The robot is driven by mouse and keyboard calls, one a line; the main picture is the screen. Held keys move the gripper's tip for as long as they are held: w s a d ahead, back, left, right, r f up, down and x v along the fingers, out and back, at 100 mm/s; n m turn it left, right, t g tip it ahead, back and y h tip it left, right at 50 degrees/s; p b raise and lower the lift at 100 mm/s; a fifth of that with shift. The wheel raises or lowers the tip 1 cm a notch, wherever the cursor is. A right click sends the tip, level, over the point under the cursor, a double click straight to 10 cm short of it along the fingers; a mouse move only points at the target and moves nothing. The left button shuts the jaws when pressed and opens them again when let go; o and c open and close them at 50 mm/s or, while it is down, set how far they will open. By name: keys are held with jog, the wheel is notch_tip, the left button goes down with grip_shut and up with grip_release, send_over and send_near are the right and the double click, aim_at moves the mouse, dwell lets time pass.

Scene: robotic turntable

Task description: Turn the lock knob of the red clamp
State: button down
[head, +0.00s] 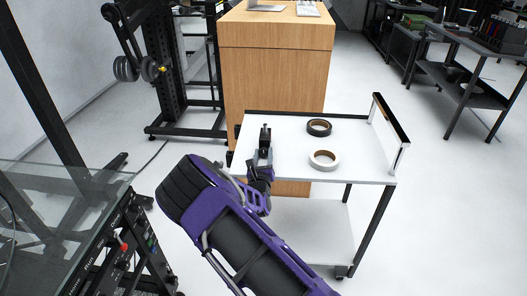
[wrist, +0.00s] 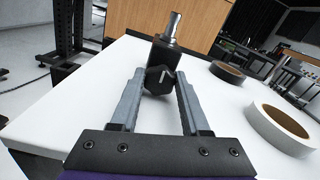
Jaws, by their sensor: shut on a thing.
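A dark clamp-like block with a silver cylinder on top stands upright near the table's left edge in the wrist view (wrist: 167,50); no red shows on it. It also appears small and dark in the head view (head: 265,134). Its black, faceted lock knob (wrist: 159,80) faces my wrist camera and bears a pale angled mark. My gripper (wrist: 160,85) is shut on the knob, one grey finger on each side. In the head view my gripper (head: 262,157) reaches the block from the front, hiding the knob and the block's lower part.
The white table top (head: 285,148) is clear around the block. A black tape roll (head: 319,127) and a white tape roll (head: 323,160) lie to the right. A raised bar (head: 391,118) edges the table's right end. A wooden cabinet (head: 277,75) stands behind.

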jog(key=shift+n+p, duration=0.35)
jog(key=shift+n, duration=0.65)
jog(key=shift+c, duration=1.9)
grip_release()
jog(key=s+p, duration=0.1)
jog(key=s, duration=1.6)
jog(key=shift+s+p, duration=0.2)
jog(key=shift+p, duration=0.15)
